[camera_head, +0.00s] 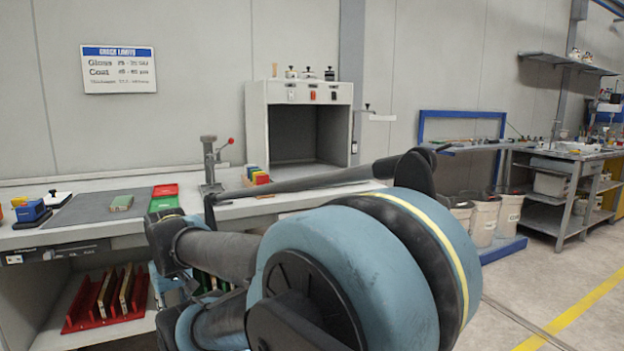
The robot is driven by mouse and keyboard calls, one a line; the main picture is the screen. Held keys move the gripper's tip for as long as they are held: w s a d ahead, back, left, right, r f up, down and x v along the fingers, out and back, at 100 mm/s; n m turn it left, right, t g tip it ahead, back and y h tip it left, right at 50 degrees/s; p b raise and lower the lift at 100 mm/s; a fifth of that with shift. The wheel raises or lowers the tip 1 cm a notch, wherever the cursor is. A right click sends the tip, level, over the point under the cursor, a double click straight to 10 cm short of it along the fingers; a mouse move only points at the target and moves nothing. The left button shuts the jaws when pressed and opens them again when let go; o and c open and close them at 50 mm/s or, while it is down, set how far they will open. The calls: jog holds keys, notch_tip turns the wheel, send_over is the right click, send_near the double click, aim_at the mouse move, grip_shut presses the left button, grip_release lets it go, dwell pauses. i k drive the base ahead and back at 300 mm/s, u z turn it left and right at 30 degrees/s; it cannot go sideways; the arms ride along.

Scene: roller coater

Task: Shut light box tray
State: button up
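A pale grey light box (257,128) with a dark open front stands on the bench against the wall. Its top panel has small switches, one of them red. I cannot make out its tray for certain; my arm covers the area in front of and below the box. My blue and black arm links fill the lower middle of the view. I cannot make out my gripper's fingers; they seem hidden behind the arm links or outside the picture.
The grey bench (90,232) runs along the left, holding a lever press (210,165), a red tray (165,190), a green tray (163,204) and colored blocks (257,175). A red rack (75,322) sits below.

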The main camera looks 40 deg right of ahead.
aim_at(283, 174)
jog(key=z, duration=1.5)
jog(key=k, duration=0.5)
jog(key=z, duration=0.4)
jog(key=i, duration=0.8)
jog(key=u, duration=0.15)
